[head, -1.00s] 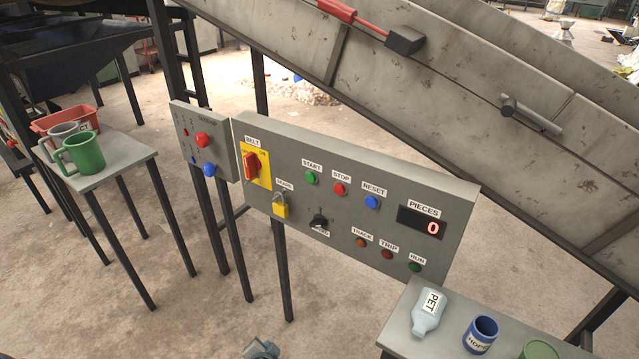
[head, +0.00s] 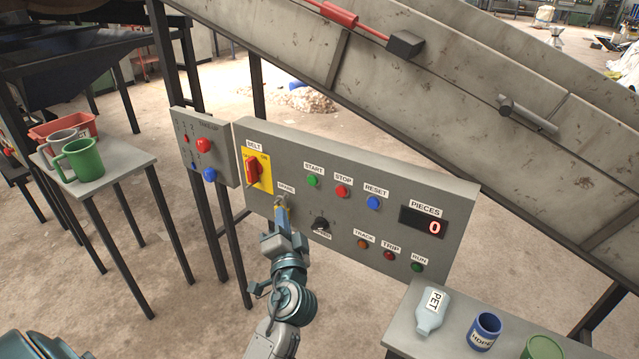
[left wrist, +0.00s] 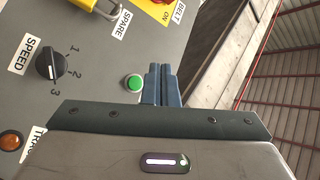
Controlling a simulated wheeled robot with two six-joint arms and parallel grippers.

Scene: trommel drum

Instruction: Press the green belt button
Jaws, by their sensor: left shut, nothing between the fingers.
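The green START button (head: 312,181) sits on the grey sloping control panel (head: 330,160), left of the red STOP button (head: 342,191). It shows bright green in the left wrist view (left wrist: 134,83), just left of my fingertips in that picture. My left gripper (head: 282,212) is shut and empty. In the head view its fingers cover most of the yellow padlock, below and left of the green button. I cannot tell how far the fingertips are from the panel face. My right gripper is not in view.
The panel also carries a red belt switch (head: 253,170), a blue RESET button (head: 374,203), a black speed knob (head: 321,224) and a PIECES display (head: 424,224) reading 0. A side table (head: 400,325) holds a PET bottle (head: 433,312) and cups at lower right. A conveyor slopes behind.

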